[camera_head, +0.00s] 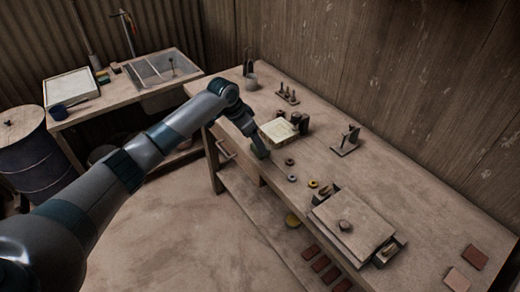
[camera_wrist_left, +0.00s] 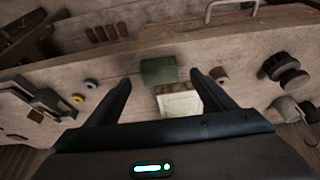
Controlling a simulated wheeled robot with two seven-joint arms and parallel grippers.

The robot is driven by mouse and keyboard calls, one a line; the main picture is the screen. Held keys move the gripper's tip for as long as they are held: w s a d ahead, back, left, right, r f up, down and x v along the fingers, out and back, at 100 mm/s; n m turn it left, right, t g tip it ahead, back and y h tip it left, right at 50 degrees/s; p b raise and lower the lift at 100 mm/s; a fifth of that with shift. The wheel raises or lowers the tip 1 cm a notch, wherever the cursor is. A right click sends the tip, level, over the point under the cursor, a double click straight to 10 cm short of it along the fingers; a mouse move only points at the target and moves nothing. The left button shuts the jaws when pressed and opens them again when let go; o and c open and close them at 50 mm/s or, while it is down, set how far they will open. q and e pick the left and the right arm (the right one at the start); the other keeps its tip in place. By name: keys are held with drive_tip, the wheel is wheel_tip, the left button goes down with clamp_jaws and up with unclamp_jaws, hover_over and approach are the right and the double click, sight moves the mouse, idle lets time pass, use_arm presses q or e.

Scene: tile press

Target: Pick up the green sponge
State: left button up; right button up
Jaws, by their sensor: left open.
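The green sponge (camera_wrist_left: 158,71) is a dark green block on the wooden bench, near its front edge. In the left wrist view it lies ahead of and between the fingers of my left gripper (camera_wrist_left: 160,82), which is open and empty. No contact between fingers and sponge shows. In the head view my left arm reaches over the bench's front edge, and a dark greenish block (camera_head: 259,149) shows at its end; the fingers cannot be made out clearly there. My right gripper is not in view.
A cream slab (camera_wrist_left: 180,103) lies beside the sponge; it also shows in the head view (camera_head: 279,131). Small rings (camera_head: 292,178) and a press (camera_head: 353,226) stand to the right. A sink (camera_head: 163,67) is at the back left. The bench's right part has bare wood.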

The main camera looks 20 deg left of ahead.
use_arm(q)
drive_tip(key=shift+w+d+f+p, duration=0.25)
drive_tip(key=shift+f+p, duration=0.15)
drive_tip(key=shift+p, duration=0.2)
drive_tip(key=p+x, duration=0.1)
drive_tip(key=x, duration=0.1)
drive_tip(key=shift+w+d+f, duration=0.1)
drive_tip(key=shift+d+f, duration=0.05)
drive_tip(key=shift+f, duration=0.2)
drive_tip(key=shift+w+d+f+p, duration=0.2)
drive_tip(key=shift+f+p, duration=0.1)
drive_tip(key=shift+f, duration=0.35)
drive_tip(key=shift+a, duration=0.1)
drive_tip(key=c, duration=1.1)
drive_tip(key=shift+r, duration=0.15)
drive_tip(key=shift+c, duration=0.2)
